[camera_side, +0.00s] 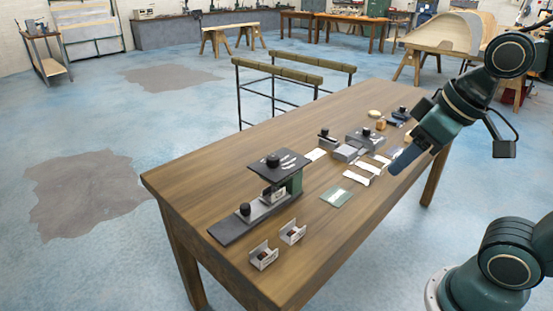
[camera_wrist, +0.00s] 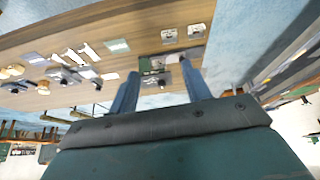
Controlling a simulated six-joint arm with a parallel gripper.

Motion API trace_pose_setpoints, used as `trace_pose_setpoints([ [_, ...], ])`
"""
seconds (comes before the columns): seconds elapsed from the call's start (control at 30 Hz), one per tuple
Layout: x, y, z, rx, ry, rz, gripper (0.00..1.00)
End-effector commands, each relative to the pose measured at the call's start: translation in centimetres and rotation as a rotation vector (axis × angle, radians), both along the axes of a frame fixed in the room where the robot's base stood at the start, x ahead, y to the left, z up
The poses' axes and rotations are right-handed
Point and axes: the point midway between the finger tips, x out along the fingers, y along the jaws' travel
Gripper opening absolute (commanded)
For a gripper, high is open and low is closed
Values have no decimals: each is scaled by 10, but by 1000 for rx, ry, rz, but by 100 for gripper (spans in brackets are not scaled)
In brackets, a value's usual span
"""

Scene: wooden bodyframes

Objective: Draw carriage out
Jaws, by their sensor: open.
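A fixture with a dark flat base (camera_side: 228,231) stands near the front left of the wooden table. A grey sliding block with a black knob (camera_side: 245,209), which looks like the carriage, sits on its base. A raised dark plate (camera_side: 278,165) with its own knob covers the far part of the base, so what lies beneath is partly hidden. The fixture also shows small in the wrist view (camera_wrist: 158,66), between the fingers. My gripper (camera_side: 398,166) is open and empty, above the table's right side, well apart from the fixture.
A green card (camera_side: 337,197) and white strips (camera_side: 369,168) lie right of the fixture. A second grey device (camera_side: 344,152) and small parts sit farther back. The table's left side is clear.

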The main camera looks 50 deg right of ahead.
Motion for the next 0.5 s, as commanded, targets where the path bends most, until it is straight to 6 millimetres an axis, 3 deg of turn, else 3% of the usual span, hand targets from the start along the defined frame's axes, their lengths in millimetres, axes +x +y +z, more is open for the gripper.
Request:
trace_pose_setpoints([
  [0.5,98,11,23,-67,125,185,48],
])
